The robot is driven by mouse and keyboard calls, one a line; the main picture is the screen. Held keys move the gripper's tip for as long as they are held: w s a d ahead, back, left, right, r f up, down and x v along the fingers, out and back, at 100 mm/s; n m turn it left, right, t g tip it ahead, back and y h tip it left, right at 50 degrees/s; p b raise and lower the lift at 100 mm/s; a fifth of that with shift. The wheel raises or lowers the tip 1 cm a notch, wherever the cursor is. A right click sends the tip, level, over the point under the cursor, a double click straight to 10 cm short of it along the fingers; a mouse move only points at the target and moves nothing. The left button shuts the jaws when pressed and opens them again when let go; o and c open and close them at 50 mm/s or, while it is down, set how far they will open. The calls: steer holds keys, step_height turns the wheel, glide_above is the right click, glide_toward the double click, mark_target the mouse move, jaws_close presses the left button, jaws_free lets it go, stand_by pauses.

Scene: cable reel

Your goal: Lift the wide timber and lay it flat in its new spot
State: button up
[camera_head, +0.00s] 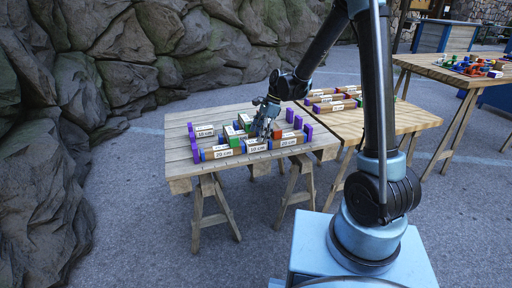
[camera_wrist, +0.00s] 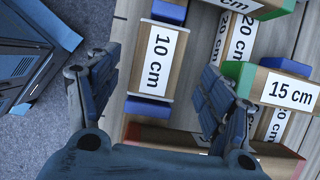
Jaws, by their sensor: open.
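Several timbers with length labels lie on the near wooden table (camera_head: 180,170). Which one is the wide timber I cannot tell for sure. My gripper (camera_head: 264,133) is low over the table among them, fingers pointing down. In the wrist view my gripper (camera_wrist: 160,70) is open, one finger on each side of a timber labelled 10 cm (camera_wrist: 152,82) with blue end pieces. Gaps show between both fingers and this timber, and nothing is held. In the head view a 10 cm label shows on a timber (camera_head: 257,149) just below the gripper.
A 15 cm timber (camera_wrist: 285,92) with a green end lies close to the right finger. A 20 cm timber (camera_head: 228,153) and another 20 cm timber (camera_head: 290,141) flank the spot. Purple blocks (camera_head: 195,151) stand at the left. The table's front left is bare.

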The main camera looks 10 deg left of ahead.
mark_target(256, 143)
steer(key=shift+x, duration=2.5)
steer(key=shift+s+d+f, duration=0.1)
steer(key=shift+f, duration=0.15)
steer(key=c, duration=1.2)
